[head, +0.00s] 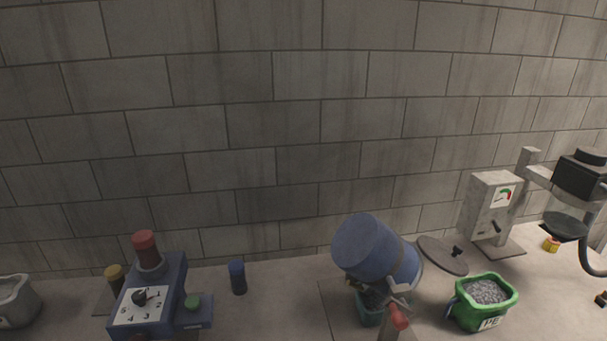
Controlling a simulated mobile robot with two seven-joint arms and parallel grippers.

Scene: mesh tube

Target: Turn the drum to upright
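The blue drum (375,250) sits tilted on its stand at the lower middle right of the head view. Its rounded end points up and left, and its other end points down and right. A grey band (408,262) runs around it near the right end. I cannot see whether that end is open. A red-handled lever (398,316) is in front of the drum, beside a teal part (368,310) under it. Neither of my grippers shows in the head view.
A round grey lid (443,255) and a green tub (484,302) of grey granules are right of the drum. A gauge box (492,207) and black-headed apparatus (580,176) stand farther right. A blue dial device (150,297) and blue-capped cylinder (237,278) are left. Bench between cylinder and drum is clear.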

